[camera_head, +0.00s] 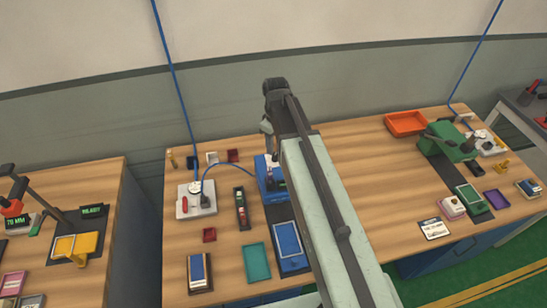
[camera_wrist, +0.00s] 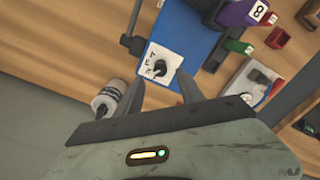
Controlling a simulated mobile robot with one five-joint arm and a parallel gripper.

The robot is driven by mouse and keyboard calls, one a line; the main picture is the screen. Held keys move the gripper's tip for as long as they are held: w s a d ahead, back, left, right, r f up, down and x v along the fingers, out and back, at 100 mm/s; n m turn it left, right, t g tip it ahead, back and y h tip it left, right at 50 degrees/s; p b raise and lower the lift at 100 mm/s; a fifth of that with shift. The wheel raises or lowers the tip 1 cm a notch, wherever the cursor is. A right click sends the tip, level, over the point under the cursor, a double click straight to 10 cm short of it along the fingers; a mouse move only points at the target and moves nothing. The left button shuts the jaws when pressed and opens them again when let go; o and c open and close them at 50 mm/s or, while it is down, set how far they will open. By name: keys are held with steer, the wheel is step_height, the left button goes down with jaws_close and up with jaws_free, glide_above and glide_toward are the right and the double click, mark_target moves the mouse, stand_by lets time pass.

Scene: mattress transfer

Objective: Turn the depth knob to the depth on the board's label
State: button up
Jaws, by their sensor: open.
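The depth knob (camera_wrist: 157,70) is a small black knob on a white square dial plate with black marks, too small to read surely. It sits on a blue machine (camera_wrist: 192,35), which shows partly behind my arm in the head view (camera_head: 268,185). My gripper (camera_wrist: 160,80) is open, its two grey fingers on either side of the dial plate. Whether they touch the knob cannot be told. In the head view my arm hides the gripper's tips. A white card with print (camera_head: 434,229) lies on the right of the bench, too small to read.
A purple block marked 8 (camera_wrist: 243,12) stands near the machine. A white box with a cable (camera_head: 196,200) stands left of it. A blue tray (camera_head: 289,240) and teal tray (camera_head: 257,262) lie in front. A green machine (camera_head: 447,141) and orange tray (camera_head: 405,123) stand right.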

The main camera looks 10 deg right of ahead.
mark_target(275, 155)
step_height(275, 155, down, 6)
steer(key=b, duration=0.4)
steer(key=shift+r, duration=0.3)
steer(key=shift+a, duration=0.1)
jaws_close()
steer(key=shift+m, duration=0.3)
steer(key=m, duration=0.3)
steer(key=shift+m, duration=2)
